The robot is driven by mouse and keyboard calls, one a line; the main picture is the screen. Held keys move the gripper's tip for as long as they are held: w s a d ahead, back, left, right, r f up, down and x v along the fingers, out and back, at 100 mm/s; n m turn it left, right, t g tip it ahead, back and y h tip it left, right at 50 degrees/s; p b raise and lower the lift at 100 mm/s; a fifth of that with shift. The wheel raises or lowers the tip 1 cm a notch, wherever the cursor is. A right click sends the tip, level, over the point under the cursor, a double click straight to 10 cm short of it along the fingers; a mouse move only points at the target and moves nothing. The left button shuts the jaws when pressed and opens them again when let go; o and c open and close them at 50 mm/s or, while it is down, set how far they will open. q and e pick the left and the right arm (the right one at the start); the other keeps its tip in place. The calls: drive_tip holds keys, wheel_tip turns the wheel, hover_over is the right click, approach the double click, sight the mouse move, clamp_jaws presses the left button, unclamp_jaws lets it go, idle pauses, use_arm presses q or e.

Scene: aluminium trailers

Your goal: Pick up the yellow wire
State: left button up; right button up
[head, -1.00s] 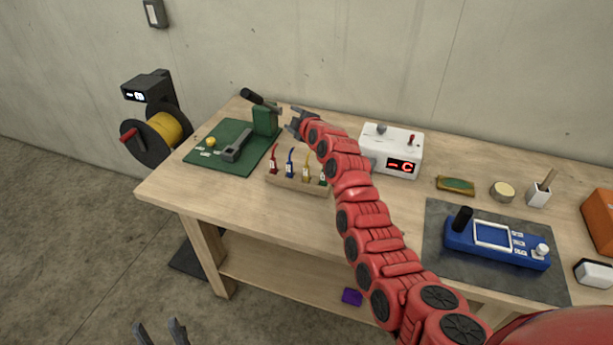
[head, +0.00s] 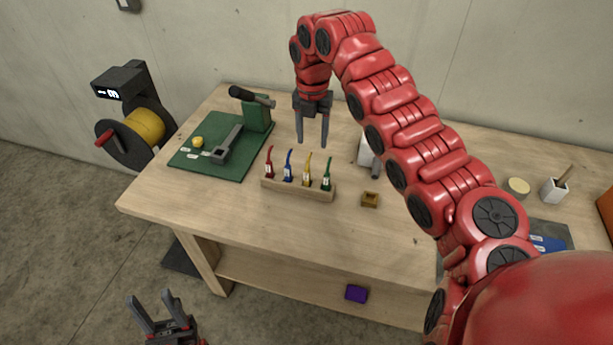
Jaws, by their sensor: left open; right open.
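The yellow wire (head: 307,170) stands upright in a wooden rack (head: 297,190) on the workbench, between a blue wire (head: 289,166) and a green wire (head: 327,174). A red wire (head: 269,163) stands at the rack's left end. My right gripper (head: 312,143) points down with its fingers apart and empty. In the picture its tips are just above the yellow wire, apart from it; the exact height and depth are hard to tell. My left gripper (head: 150,294) is open and empty at the bottom left, in front of the bench and far from the rack.
A green mat (head: 192,172) with a lever tool (head: 256,114) lies left of the rack. A yellow spool (head: 146,126) is beyond the bench's left edge. A small brown box (head: 370,200) sits right of the rack. My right arm partly hides a white device (head: 365,150).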

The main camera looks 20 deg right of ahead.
sight(307, 169)
drive_tip(key=f+p, duration=0.1)
drive_tip(key=f, duration=0.4)
drive_tip(key=w+f+p, duration=0.1)
drive_tip(key=f, duration=0.1)
drive_tip(key=shift+f+p, duration=0.2)
drive_tip(key=shift+p, duration=0.15)
drive_tip(key=shift+s+a+f+p, duration=0.15)
drive_tip(key=shift+f+p, duration=0.35)
drive_tip(key=shift+f, duration=0.5)
drive_tip(key=f, duration=0.1)
drive_tip(key=f+p, duration=0.1)
drive_tip(key=f, duration=0.1)
drive_tip(key=f+p, duration=0.1)
drive_tip(key=shift+a+f, duration=0.2)
drive_tip(key=shift+a, duration=0.2)
drive_tip(key=shift+f, duration=0.15)
clamp_jaws()
